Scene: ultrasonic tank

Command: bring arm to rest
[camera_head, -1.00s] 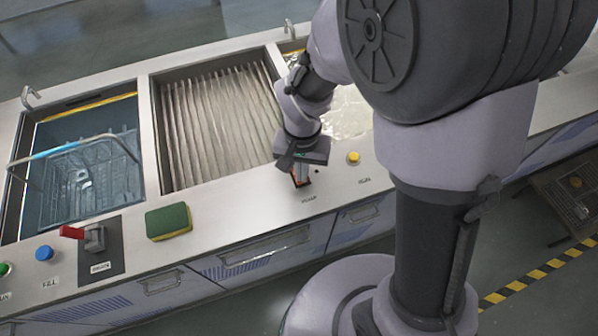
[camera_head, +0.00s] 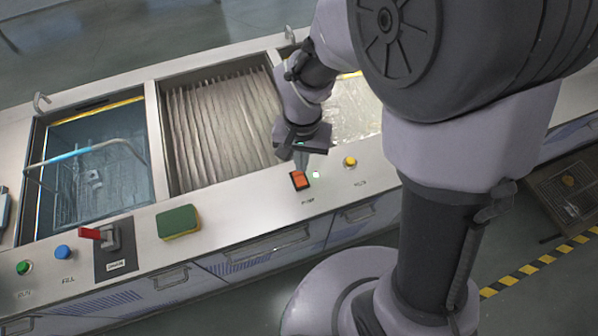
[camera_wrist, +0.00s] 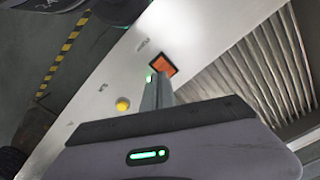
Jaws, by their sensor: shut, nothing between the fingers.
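My gripper (camera_head: 304,158) is above the front ledge of the tank unit, just up from an orange rocker switch (camera_head: 299,180). In the wrist view the shut fingers (camera_wrist: 157,92) point toward the orange switch (camera_wrist: 164,65), which shows just past their tips. The fingers hold nothing. A small green light (camera_head: 316,174) is lit beside the switch; it also shows in the wrist view (camera_wrist: 149,78). In the head view the gripper appears apart from the switch.
A yellow button (camera_head: 350,161), a green and yellow sponge (camera_head: 178,221), a red-handled lever (camera_head: 90,233), a blue button (camera_head: 63,252) and a green button (camera_head: 23,267) line the ledge. A blue basin holding a wire basket (camera_head: 95,180) is at left. The ribbed middle basin (camera_head: 220,125) lies behind.

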